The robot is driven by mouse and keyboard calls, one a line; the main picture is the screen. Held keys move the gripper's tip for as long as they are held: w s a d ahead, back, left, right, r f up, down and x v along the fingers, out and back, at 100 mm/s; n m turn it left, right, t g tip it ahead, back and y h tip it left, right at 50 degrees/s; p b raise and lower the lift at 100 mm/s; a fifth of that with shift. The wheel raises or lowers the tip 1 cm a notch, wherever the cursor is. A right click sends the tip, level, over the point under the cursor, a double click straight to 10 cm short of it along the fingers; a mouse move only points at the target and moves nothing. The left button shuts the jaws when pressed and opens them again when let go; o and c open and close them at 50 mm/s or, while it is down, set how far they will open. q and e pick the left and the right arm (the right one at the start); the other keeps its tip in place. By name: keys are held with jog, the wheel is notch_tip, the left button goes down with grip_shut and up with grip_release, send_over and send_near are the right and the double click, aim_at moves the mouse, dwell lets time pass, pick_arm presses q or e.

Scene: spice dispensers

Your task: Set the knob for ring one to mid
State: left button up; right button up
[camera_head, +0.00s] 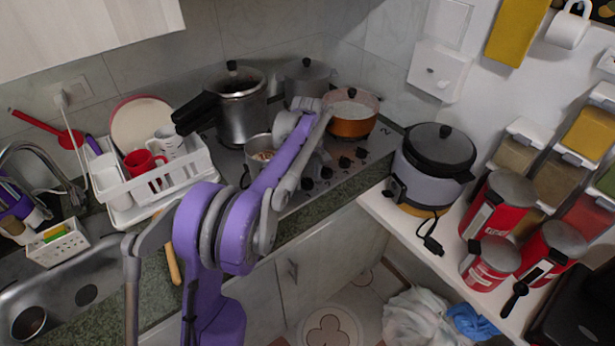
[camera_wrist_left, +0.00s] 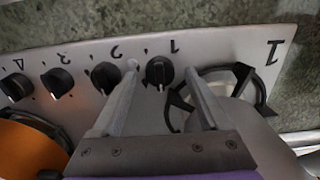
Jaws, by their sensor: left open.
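The knob for ring one (camera_wrist_left: 159,72) is black and round, on the pale stove panel, with an upside-down "1" printed close above it in the left wrist view. My left gripper (camera_wrist_left: 161,78) is open. Its two grey fingers lie one on each side of this knob, with gaps visible; I cannot tell how deep they reach. A thin light mark shows on the knob; its exact setting is hard to read. In the head view my purple left arm reaches over the stove front (camera_head: 326,171), where its fingertips are hard to make out.
The knob for ring two (camera_wrist_left: 106,77) sits just left of the left finger, with more knobs beyond. A black burner grate (camera_wrist_left: 225,88) lies partly behind the right finger. A small pot (camera_head: 262,147), a pressure cooker (camera_head: 240,110) and an orange pan (camera_head: 352,122) stand near the arm.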

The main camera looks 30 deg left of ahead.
pick_arm(q)
grip_shut()
dwell(0.4)
jog(key=shift+m, duration=0.4)
jog(key=m, duration=0.2)
jog(key=shift+m, duration=2.3)
grip_release()
